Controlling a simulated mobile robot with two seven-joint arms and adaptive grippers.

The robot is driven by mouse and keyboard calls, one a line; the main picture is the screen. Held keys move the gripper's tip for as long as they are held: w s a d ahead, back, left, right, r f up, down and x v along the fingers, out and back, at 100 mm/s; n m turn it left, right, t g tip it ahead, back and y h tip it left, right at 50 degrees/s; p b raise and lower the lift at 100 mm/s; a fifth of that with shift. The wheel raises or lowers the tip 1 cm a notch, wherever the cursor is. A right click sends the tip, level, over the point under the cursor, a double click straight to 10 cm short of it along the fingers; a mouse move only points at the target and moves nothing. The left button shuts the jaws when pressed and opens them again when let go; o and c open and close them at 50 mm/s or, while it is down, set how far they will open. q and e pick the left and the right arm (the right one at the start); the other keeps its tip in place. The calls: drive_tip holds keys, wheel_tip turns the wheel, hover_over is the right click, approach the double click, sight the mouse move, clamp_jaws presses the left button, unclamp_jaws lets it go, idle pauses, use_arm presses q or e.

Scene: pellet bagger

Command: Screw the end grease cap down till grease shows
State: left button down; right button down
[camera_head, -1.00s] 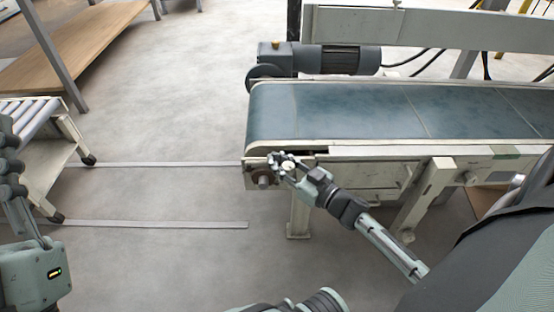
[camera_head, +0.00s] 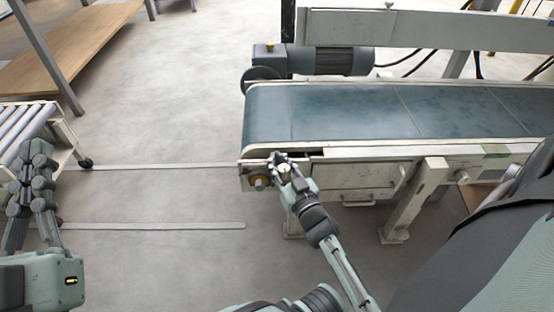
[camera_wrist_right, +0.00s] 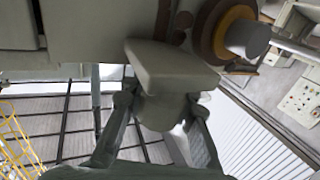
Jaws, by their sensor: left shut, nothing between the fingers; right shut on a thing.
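The conveyor's near-left end carries a round bearing (camera_head: 260,182) with an orange-brown ring around a grey hub. It also shows in the right wrist view (camera_wrist_right: 233,32). My right gripper (camera_head: 281,162) is at that end, just right of the bearing. It is shut on a pale, blunt piece that I take for the end grease cap (camera_wrist_right: 172,70); the fingers close on its two sides and hide part of it. I cannot make out threads or the cap's seat. My left gripper (camera_head: 38,155) is shut and empty at the far left, away from the conveyor.
The blue conveyor belt (camera_head: 350,112) runs right above the pale frame, with a motor (camera_head: 325,61) behind it. A support leg (camera_head: 412,200) stands right of my right forearm. A roller table (camera_head: 28,125) is behind my left gripper.

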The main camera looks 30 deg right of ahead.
drive_tip(key=c, duration=1.3)
unclamp_jaws()
drive_tip(key=shift+o, duration=0.2)
drive_tip(key=shift+r, duration=0.15)
wheel_tip(320, 180, up, 10)
drive_tip(key=shift+s, duration=0.1)
